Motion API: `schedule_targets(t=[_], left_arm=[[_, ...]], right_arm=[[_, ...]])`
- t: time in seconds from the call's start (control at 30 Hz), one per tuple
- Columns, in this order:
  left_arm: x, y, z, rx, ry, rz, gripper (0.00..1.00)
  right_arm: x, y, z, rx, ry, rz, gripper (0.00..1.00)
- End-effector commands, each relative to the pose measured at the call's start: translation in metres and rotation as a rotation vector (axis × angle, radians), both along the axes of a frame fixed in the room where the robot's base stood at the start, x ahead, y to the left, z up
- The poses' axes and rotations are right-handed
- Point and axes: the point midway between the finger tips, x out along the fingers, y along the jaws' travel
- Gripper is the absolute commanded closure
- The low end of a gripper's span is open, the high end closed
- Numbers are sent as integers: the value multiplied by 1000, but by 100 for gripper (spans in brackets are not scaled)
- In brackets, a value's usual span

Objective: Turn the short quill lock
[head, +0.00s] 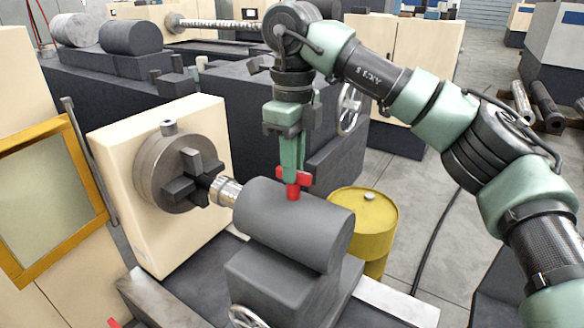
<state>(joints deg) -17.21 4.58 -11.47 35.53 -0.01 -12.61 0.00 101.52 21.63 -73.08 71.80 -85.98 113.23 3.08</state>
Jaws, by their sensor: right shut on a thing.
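The quill lock (293,191) is a small red piece standing on top of a grey tailstock barrel (290,228). It has a short red post and a red crosspiece near its top. My right gripper (292,172) points straight down from above and is shut on the red lock. The green fingers hide part of it. A silver quill (226,191) sticks out of the barrel's left end towards a chuck. My left gripper is not in view.
The chuck (178,172) sits on a cream headstock (112,205) at left. A yellow drum (362,222) stands close behind the barrel at right. Another machine fills the back. Grey floor (425,205) is open at right.

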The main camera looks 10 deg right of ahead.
Motion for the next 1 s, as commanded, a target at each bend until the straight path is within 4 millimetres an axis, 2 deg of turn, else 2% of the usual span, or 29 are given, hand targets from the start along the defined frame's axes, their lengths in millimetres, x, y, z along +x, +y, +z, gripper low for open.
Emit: schedule_targets(t=[0.3,0.77,0.8,0.87,1.0], left_arm=[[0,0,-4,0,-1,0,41],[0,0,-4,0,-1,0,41],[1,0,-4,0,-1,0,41],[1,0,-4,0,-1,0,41],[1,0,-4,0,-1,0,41]], right_arm=[[-1,0,-3,-3,7,-88,100],[-1,0,-4,-5,8,-100,100],[-1,0,-4,-6,9,-100,77],[-1,0,-3,-5,8,-99,64],[-1,0,-2,-3,5,-98,64]])
